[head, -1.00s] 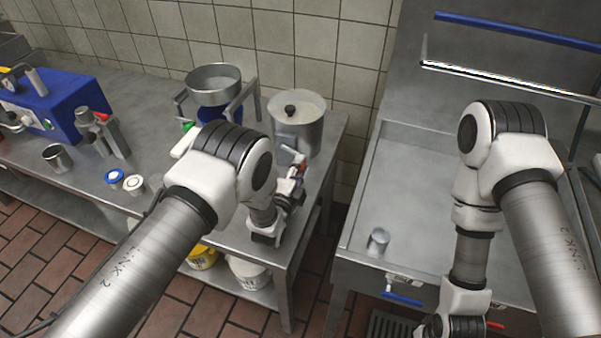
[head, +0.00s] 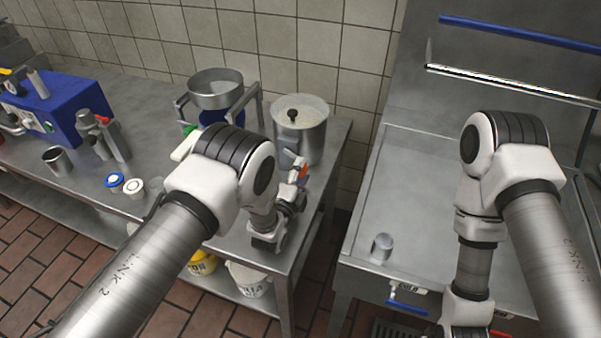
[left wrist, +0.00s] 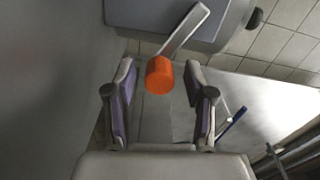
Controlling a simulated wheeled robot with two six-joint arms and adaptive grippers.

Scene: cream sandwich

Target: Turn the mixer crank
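The mixer is a round metal pot (head: 312,142) with a dark knob on its top, at the table's right end in the head view. Its crank is a light metal arm (left wrist: 186,28) with an orange handle (left wrist: 159,75) at its end in the left wrist view. A bit of the orange handle (head: 303,173) shows in the head view, partly covered by my gripper. My left gripper (left wrist: 160,88) is open, one finger on each side of the orange handle, with gaps visible on both sides. My right gripper is below the head view's edge.
Left of the mixer stand a metal bowl (head: 216,90) on a frame and a blue machine (head: 60,108). Small cups (head: 134,187) sit on the metal table. A sink unit (head: 400,200) with a small metal cup (head: 382,247) is at the right, across a gap.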

